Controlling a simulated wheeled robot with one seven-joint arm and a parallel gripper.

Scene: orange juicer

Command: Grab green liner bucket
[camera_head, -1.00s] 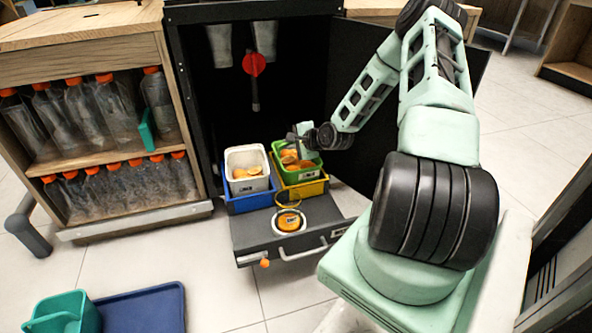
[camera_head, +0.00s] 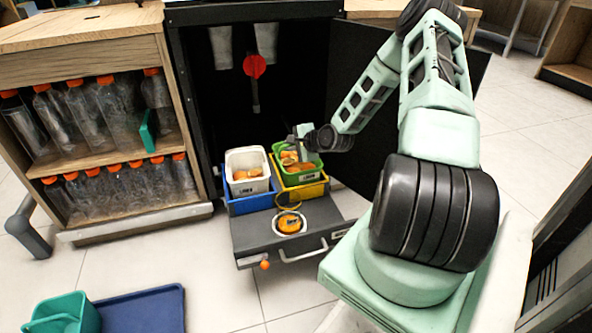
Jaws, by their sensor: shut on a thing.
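The green liner bucket (camera_head: 306,178) sits in the yellow outer bin (camera_head: 304,192) on the pulled-out drawer. It holds orange peel pieces. My gripper (camera_head: 299,142) is at the back right rim of the green bucket and is shut on it. The fingertips are small and partly hidden in this view. The green bucket appears still nested in the yellow bin.
A white liner bucket (camera_head: 248,186) with orange pieces stands in a blue bin (camera_head: 247,204) just left. The grey drawer (camera_head: 262,245) has a round orange-filled opening (camera_head: 290,223) in front. The black cabinet door (camera_head: 362,110) stands open behind my arm. Bottle shelves (camera_head: 105,180) stand left.

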